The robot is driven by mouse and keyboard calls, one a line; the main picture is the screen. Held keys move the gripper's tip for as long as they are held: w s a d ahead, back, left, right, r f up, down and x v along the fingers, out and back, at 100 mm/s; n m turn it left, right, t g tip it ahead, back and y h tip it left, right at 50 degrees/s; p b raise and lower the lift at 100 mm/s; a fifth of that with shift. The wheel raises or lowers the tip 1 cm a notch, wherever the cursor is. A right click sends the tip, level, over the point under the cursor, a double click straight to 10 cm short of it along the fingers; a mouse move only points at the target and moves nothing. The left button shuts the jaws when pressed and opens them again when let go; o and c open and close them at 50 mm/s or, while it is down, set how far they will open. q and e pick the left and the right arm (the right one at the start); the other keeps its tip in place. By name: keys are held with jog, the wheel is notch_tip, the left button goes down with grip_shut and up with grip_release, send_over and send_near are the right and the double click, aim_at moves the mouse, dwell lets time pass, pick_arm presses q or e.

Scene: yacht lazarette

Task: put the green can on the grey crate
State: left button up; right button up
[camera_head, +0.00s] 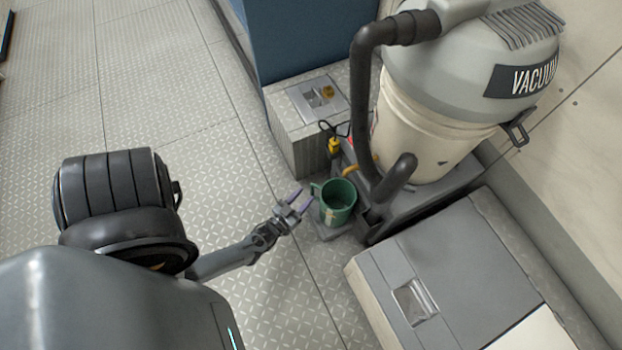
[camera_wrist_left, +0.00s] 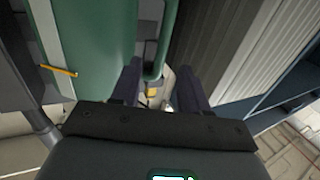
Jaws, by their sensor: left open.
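The green can (camera_head: 338,200) is an open-topped cylinder with a side handle. It stands upright on a small grey base beside the vacuum. In the left wrist view the can (camera_wrist_left: 95,45) fills the left side, with its green handle (camera_wrist_left: 158,50) just ahead of the gap between my fingers. My left gripper (camera_head: 297,200) is open, close to the can's handle side; the wrist view shows both dark fingers (camera_wrist_left: 157,88) apart. I cannot tell whether they touch the handle. A grey crate (camera_head: 300,135) with ribbed sides stands behind the can. My right gripper is not in view.
A large vacuum (camera_head: 440,130) with a dark hose stands right of the can. A wide grey lidded box (camera_head: 460,260) with a recessed latch is at the lower right. A yellow item (camera_head: 334,146) hangs beside the crate. Patterned floor (camera_head: 150,90) at the left is clear.

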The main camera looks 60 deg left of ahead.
pick_arm(q)
jog(key=shift+p+v, duration=0.65)
jog(key=shift+v, duration=2.1)
